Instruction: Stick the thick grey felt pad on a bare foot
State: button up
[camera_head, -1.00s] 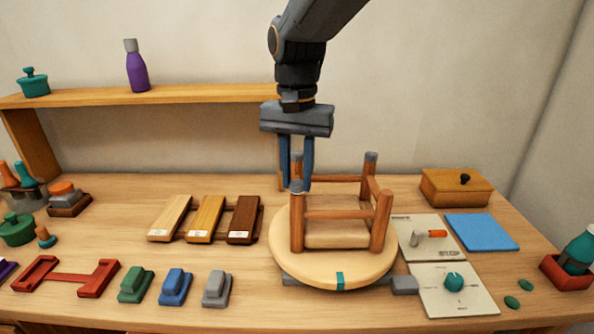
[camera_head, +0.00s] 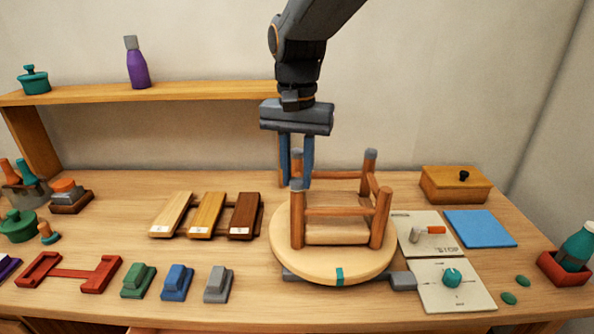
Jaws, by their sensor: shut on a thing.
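An upside-down wooden stool (camera_head: 340,211) stands legs up on a round pale turntable (camera_head: 300,268). Its back left foot (camera_head: 296,155) and back right foot (camera_head: 371,154) have grey caps. The front right foot (camera_head: 384,190) looks like bare wood. My gripper (camera_head: 296,184) points down over the front left leg (camera_head: 297,220), its blue fingers on either side of the leg's top. It is shut on a grey pad (camera_head: 297,184), which lines up with that leg's top. I cannot tell whether the pad touches the wood.
Wooden samples (camera_head: 206,215) and green, blue and grey blocks (camera_head: 217,284) lie left of the stool. Cards (camera_head: 450,300), a blue mat (camera_head: 480,228) and a wooden box (camera_head: 456,184) are on the right. A shelf (camera_head: 190,94) runs behind. The table between the samples and front blocks is clear.

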aim_at(297, 181)
jog(key=shift+f, duration=0.25)
dwell(0.4)
jog(key=o, duration=1.4)
jog(key=shift+r+p, duration=3.3)
jog(key=shift+r, duration=0.2)
